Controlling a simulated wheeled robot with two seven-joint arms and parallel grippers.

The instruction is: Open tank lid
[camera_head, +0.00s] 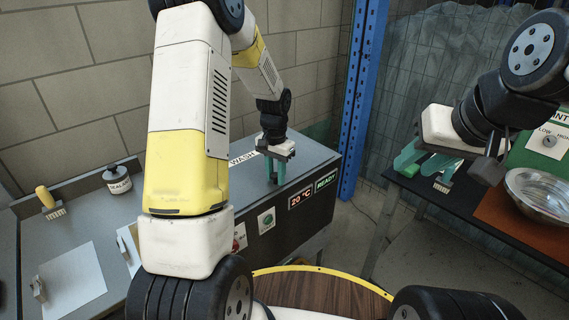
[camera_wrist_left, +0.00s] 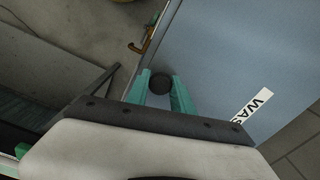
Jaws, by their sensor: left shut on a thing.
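The wash tank is a dark box (camera_head: 290,222) with a flat blue-grey lid (camera_head: 315,152), which lies level on top. A "WASH" label is partly hidden behind my left arm. My left gripper (camera_head: 280,172) points down at the lid. In the left wrist view, its teal fingers are shut on a round black knob (camera_wrist_left: 159,84) on the lid (camera_wrist_left: 225,60). The knob is hidden in the head view. My right gripper (camera_head: 424,160) is away to the right with its teal fingers spread, and nothing shows between them.
A blue post (camera_head: 361,100) stands behind the tank. At right, a dark bench (camera_head: 440,205) holds a metal bowl (camera_head: 543,193) and a brush (camera_head: 444,184). At left, a counter holds a sealant jar (camera_head: 117,180), a yellow-handled brush (camera_head: 48,199) and a white sheet (camera_head: 72,281).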

